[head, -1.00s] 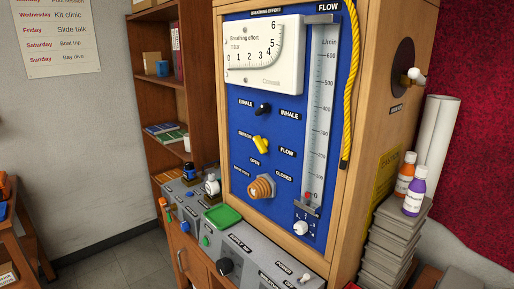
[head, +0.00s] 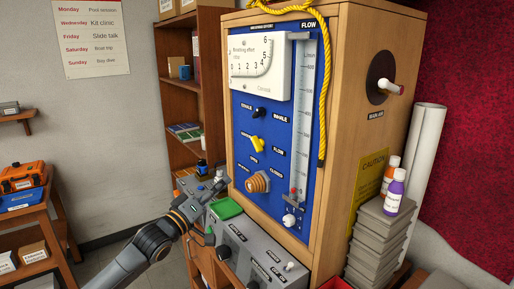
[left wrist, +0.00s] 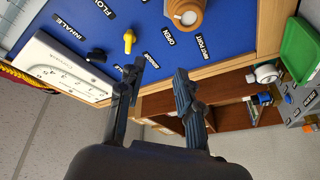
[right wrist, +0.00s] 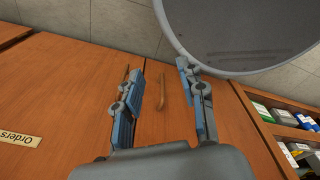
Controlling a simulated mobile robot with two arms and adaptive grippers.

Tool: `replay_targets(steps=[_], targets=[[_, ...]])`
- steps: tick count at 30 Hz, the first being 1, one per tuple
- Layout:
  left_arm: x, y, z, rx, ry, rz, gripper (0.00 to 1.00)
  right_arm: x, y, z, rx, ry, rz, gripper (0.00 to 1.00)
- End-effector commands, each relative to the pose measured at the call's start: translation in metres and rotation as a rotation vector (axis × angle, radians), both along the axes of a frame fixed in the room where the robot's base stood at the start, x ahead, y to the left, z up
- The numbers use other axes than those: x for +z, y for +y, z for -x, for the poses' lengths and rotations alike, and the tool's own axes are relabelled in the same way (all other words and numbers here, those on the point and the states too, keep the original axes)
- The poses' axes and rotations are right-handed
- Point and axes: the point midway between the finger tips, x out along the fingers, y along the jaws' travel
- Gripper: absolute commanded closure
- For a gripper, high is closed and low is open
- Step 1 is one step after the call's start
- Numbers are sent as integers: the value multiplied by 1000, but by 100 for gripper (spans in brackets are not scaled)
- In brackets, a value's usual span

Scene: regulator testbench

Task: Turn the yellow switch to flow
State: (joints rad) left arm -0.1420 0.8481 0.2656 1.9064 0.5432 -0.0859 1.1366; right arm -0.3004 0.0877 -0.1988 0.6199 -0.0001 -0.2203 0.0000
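The yellow switch (head: 257,144) sits on the blue panel (head: 240,120), between a label at its upper left and the FLOW label (head: 278,152) at its lower right. Its long axis slants between the two; I cannot tell which end is the pointer. The switch also shows in the left wrist view (left wrist: 129,41). My left gripper (head: 218,184) is open and empty, in front of the panel's lower left, apart from the switch. Its fingers (left wrist: 160,70) show in the left wrist view. My right gripper (right wrist: 160,70) is open and empty, seen only in the right wrist view.
A black knob (head: 259,112) is above the switch and an orange ribbed knob (head: 257,182) below it. A yellow rope (head: 323,110) hangs at the panel's right. A grey console (head: 245,245) with a green tray (head: 226,208) juts out below. Stacked grey boxes (head: 378,240) stand right.

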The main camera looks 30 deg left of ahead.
Motion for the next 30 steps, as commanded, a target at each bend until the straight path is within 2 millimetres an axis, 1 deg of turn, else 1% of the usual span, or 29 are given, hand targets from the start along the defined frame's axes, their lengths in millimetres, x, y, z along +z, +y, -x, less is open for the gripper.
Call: replay_targets(steps=[1, 3, 6, 11, 17, 24, 30], targets=[[21, -6, 2, -26, -34, 14, 65, 0, 4, 0, -2, 0, -5, 60], [38, -11, 5, -49, -64, 32, 65, 1, 9, 0, -3, 0, -11, 60], [49, -14, 4, -63, -81, 45, 65, 2, 13, 0, -5, 0, -15, 60], [55, -15, -10, -62, -82, 47, 65, 9, 13, 0, -4, 0, -16, 60], [65, -18, -41, -60, -83, 45, 65, 22, 12, 0, -3, 0, -15, 60], [76, -22, -81, -59, -80, 45, 65, 39, 6, 0, 0, 0, -7, 60], [82, -25, -109, -59, -78, 44, 65, 50, 4, 0, 0, -1, -4, 60]])
